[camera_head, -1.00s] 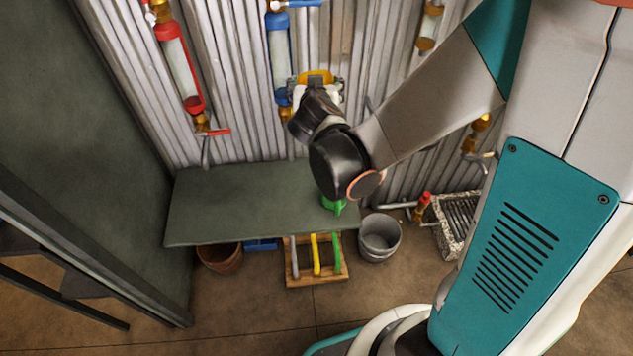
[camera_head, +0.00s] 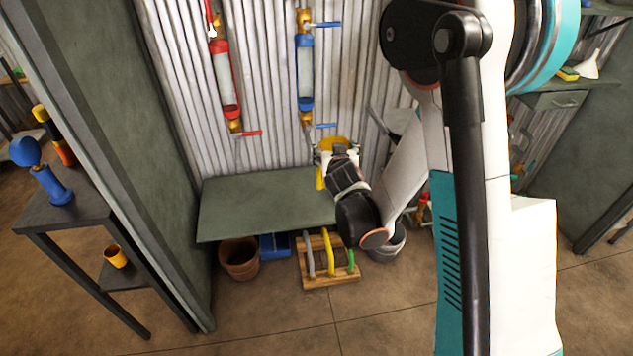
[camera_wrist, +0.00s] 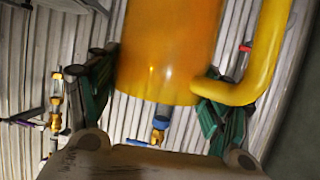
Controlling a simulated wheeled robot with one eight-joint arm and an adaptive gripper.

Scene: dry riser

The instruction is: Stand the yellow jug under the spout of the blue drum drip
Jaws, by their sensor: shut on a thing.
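The yellow jug (camera_head: 320,179) is in my gripper (camera_head: 335,152), whose fingers close on it from both sides. In the wrist view the jug (camera_wrist: 165,45) fills the top middle between the green-black fingers of my gripper (camera_wrist: 160,90), with its handle to the right. The blue drum drip (camera_head: 305,75) hangs on the corrugated wall, with a clear middle, blue ends and a blue lever. Its spout (camera_head: 309,132) shows just left of and above the jug. The jug appears held over the right part of the green shelf (camera_head: 260,205); any contact cannot be told.
A red drum drip (camera_head: 226,75) hangs to the left. Below the shelf are a terracotta pot (camera_head: 239,260), a blue tray (camera_head: 275,247) and a wooden rack (camera_head: 330,280). A grey bucket (camera_head: 388,245) is partly hidden. The shelf's left part is clear.

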